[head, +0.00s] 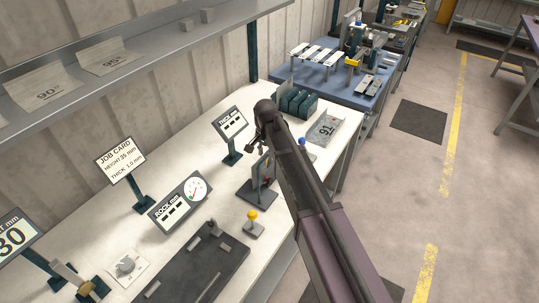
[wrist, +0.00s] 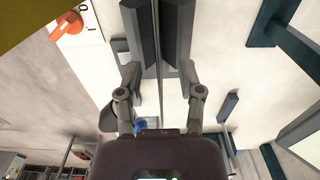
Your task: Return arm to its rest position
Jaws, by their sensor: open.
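My arm reaches from the lower right of the head view over the white bench (head: 190,160). My gripper (head: 257,146) is at its far end, small and partly hidden by the wrist, over the bench near the small upright stand (head: 262,172). In the wrist view my gripper (wrist: 163,80) is open, its two fingers apart. Dark blocks (wrist: 137,30) and a thin edge show beyond and between the fingers. I cannot tell how close they are, but nothing looks gripped.
A red rotary switch (wrist: 68,25) shows in the wrist view. A shelf (head: 130,50) runs above; floor lies open at right.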

